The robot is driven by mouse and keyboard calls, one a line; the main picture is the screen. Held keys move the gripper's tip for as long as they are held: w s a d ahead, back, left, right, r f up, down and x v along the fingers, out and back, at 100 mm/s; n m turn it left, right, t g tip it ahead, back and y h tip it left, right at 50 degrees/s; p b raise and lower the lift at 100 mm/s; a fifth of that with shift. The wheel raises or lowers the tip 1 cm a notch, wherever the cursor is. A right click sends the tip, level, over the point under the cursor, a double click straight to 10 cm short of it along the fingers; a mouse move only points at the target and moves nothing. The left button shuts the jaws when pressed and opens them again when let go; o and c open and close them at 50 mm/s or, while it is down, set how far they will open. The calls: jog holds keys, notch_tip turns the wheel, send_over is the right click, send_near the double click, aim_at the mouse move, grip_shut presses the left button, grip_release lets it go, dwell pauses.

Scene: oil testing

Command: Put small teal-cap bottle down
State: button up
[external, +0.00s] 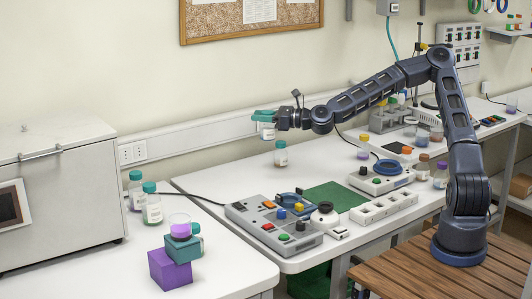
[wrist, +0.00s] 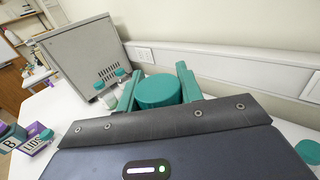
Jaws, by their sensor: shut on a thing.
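My gripper (external: 264,116) is shut on a small teal-cap bottle (external: 267,132) and holds it in the air near the back wall, above the white table. In the wrist view the round teal cap (wrist: 158,90) sits between the two teal fingers of my gripper (wrist: 158,82); the bottle's body is hidden below the cap. A similar teal-cap bottle (external: 281,154) stands upright on the table below and slightly right of the held one. Its cap probably also shows at the right edge of the wrist view (wrist: 308,151).
Teal-cap bottles (external: 152,205) stand on the left table by a grey box-shaped appliance (external: 55,190). A button device (external: 273,224) and green mat (external: 335,196) occupy the right table. Its back left is largely clear.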

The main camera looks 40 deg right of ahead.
jog(key=w+a+f+m+t+h, duration=0.1)
jog(key=a+f, duration=0.1)
jog(key=a, duration=0.9)
jog(key=a+f, duration=0.3)
jog(key=a, duration=0.8)
jog(key=s+a+r+h, duration=0.1)
jog(key=s+a+r, duration=0.2)
jog(key=a, duration=0.5)
jog(key=s+a+r, duration=0.2)
jog(key=s+a, duration=0.2)
jog(key=a, duration=0.5)
jog(key=shift+m+t, duration=0.4)
notch_tip(320, 180, down, 20)
jog(key=shift+d+r, duration=0.1)
jog(key=shift+r, duration=0.15)
jog(key=shift+w+f, duration=0.1)
jog(key=shift+f, duration=0.05)
jog(key=o, duration=1.1)
